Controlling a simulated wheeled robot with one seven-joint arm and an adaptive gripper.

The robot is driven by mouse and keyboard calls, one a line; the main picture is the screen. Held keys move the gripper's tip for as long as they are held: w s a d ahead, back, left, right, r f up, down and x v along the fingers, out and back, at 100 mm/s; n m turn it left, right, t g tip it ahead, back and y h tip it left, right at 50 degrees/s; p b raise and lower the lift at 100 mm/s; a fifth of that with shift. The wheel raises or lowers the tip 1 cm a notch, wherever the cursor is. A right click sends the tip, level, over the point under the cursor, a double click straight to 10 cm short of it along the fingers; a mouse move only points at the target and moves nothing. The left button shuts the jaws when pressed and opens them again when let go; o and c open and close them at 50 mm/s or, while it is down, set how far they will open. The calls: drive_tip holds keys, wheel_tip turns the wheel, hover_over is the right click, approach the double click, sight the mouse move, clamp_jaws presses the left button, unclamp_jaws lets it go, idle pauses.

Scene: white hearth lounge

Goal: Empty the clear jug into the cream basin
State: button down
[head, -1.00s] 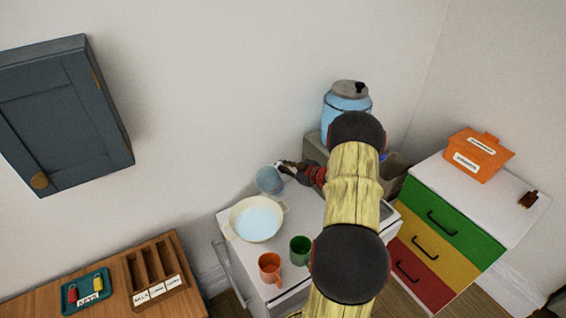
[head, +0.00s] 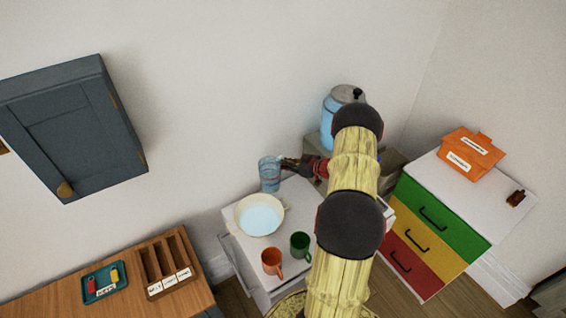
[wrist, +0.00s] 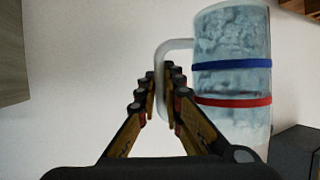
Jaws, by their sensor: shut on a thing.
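The clear jug (head: 269,174) is upright just behind the cream basin, near the white top's back edge; I cannot tell whether it touches the surface. In the wrist view the jug (wrist: 232,80) has a blue band above a red band and a pale bluish, mottled look. Whether liquid is left inside is unclear. My gripper (head: 287,163) is shut on its handle, which also shows between the fingers in the wrist view (wrist: 163,88). The cream basin (head: 240,224) stands on the white top and holds pale blue liquid.
An orange mug (head: 271,262) and a green mug (head: 299,244) stand in front of the basin. A blue dispenser (head: 331,112) stands behind my arm. A grey wall cabinet (head: 75,135) hangs at left. Coloured drawers (head: 425,240) stand at right.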

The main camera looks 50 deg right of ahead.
drive_tip(key=shift+r, duration=0.1)
drive_tip(key=shift+r+p, duration=1.4)
drive_tip(key=shift+r, duration=0.55)
